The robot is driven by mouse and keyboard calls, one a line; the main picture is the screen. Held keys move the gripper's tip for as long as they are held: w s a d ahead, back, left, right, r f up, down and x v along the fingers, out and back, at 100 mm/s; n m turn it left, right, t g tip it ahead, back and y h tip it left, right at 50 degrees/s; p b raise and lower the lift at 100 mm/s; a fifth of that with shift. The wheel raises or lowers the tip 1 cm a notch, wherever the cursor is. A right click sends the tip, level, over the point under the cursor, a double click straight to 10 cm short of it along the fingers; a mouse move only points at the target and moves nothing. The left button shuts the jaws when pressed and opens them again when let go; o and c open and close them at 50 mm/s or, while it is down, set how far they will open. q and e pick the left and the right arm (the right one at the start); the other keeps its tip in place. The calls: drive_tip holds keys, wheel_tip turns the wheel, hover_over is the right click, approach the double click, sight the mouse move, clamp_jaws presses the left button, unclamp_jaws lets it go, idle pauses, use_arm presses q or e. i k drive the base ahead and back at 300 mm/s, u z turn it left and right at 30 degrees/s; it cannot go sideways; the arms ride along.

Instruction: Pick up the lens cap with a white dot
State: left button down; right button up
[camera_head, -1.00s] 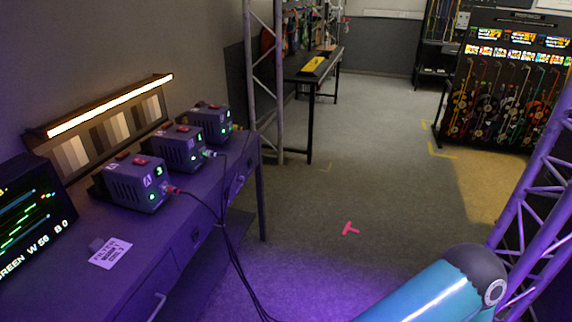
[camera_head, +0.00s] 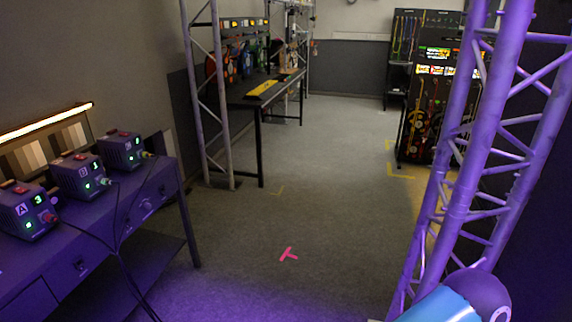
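I see no lens cap with a white dot in this view. Neither gripper shows. Only a blue and dark rounded part of my own arm is visible at the bottom right. A dark table (camera_head: 236,98) at the back carries a yellow item (camera_head: 263,90) and other things too small to tell apart.
A desk (camera_head: 125,217) with several grey boxes (camera_head: 80,177) and hanging black cables is at the left. A metal truss (camera_head: 470,140) stands close at the right, another (camera_head: 208,95) beside the back table. A rack (camera_head: 425,120) stands back right.

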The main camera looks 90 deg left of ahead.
sight(56, 195)
drive_tip(key=z, duration=0.5)
drive_tip(key=i, duration=0.3)
drive_tip(key=u, duration=3)
drive_tip(key=i, duration=0.3)
drive_tip(key=u, duration=1.8)
drive_tip(key=k, duration=0.55)
drive_tip(key=u, duration=0.5)
drive_tip(key=i, duration=1.55)
drive_tip(key=z, duration=0.45)
